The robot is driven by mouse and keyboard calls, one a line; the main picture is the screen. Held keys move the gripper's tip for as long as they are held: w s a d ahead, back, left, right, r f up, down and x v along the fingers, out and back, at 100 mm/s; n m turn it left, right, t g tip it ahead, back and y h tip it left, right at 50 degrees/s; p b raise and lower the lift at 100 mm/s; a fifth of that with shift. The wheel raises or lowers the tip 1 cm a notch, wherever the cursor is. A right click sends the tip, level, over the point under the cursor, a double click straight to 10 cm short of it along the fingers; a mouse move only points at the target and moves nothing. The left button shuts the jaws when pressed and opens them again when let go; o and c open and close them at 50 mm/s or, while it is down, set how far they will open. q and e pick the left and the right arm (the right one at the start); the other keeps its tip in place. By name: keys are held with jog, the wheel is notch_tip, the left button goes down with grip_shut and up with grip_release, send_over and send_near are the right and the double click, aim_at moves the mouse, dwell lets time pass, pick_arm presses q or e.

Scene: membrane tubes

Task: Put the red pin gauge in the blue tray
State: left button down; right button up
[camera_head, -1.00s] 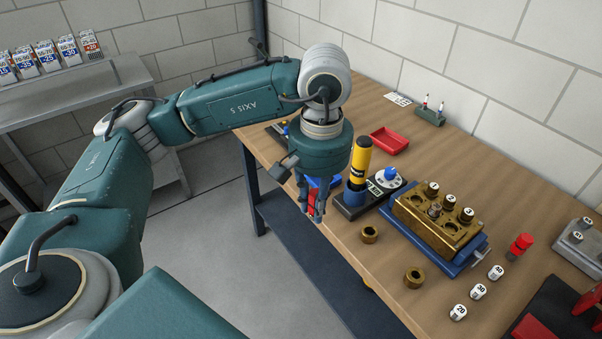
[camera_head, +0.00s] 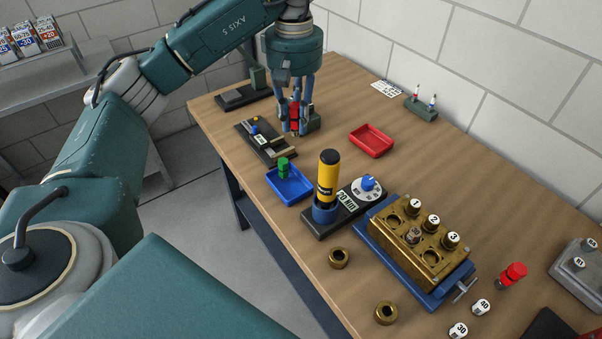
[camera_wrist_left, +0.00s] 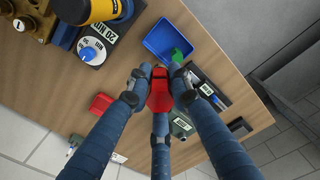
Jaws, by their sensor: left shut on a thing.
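My left gripper (camera_head: 295,118) points down at the back left of the bench and is shut on the red pin gauge (camera_head: 294,112). The fingers partly hide the gauge; its red end also shows between them in the left wrist view (camera_wrist_left: 160,90). Its height above the bench is hard to tell. The blue tray (camera_head: 299,190) lies nearer the front edge, apart from the gripper, with a green gauge (camera_head: 284,168) in it. The tray also shows in the left wrist view (camera_wrist_left: 160,40). My right gripper is not in view.
A yellow cylinder (camera_head: 327,175) stands upright close right of the blue tray.

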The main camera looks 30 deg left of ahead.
pick_arm(q)
jog(key=f, duration=0.5)
jog(key=s+f, duration=0.1)
jog(key=f, duration=0.9)
jog(key=shift+s+p, duration=0.15)
jog(key=shift+p, duration=0.2)
notch_tip(320, 180, down, 4)
jog(key=shift+r+p, duration=0.25)
jog(key=shift+p, duration=0.2)
jog(key=shift+f, duration=0.3)
jog(key=c, duration=2)
grip_release()
jog(key=shift+f, duration=0.1)
jog(key=shift+o, duration=0.8)
jog(key=shift+r, duration=0.3)
notch_tip(320, 180, up, 12)
jog(key=b, duration=0.3)
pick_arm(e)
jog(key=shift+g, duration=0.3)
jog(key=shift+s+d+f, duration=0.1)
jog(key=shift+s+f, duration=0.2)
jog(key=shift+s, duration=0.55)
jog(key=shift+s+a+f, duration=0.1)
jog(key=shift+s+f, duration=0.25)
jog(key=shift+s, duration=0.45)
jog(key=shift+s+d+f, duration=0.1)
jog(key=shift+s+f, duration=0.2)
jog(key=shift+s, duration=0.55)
pick_arm(q)
jog(key=shift+f, duration=0.1)
